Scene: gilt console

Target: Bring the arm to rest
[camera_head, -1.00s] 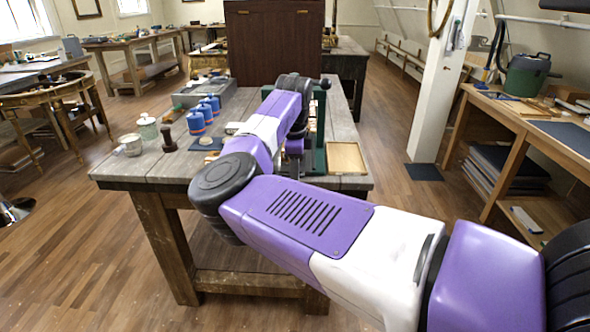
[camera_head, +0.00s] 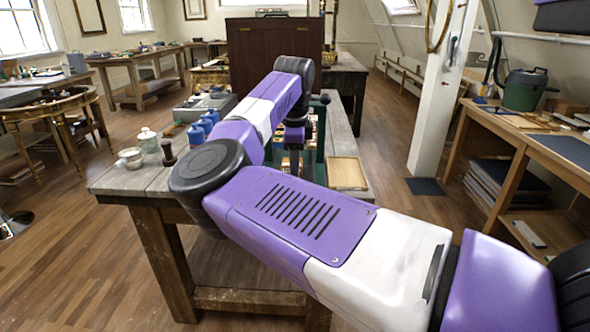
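My arm, purple and white with black joints, crosses from the lower right over the wooden workbench (camera_head: 115,181), bends at a black elbow joint above its front edge and reaches toward the bench's back. The far end of my arm hangs down near the middle of the bench, in front of a dark green frame.
A dark brown panel (camera_head: 272,60) rises behind. A white post (camera_head: 437,95) and side bench (camera_head: 500,150) stand right.

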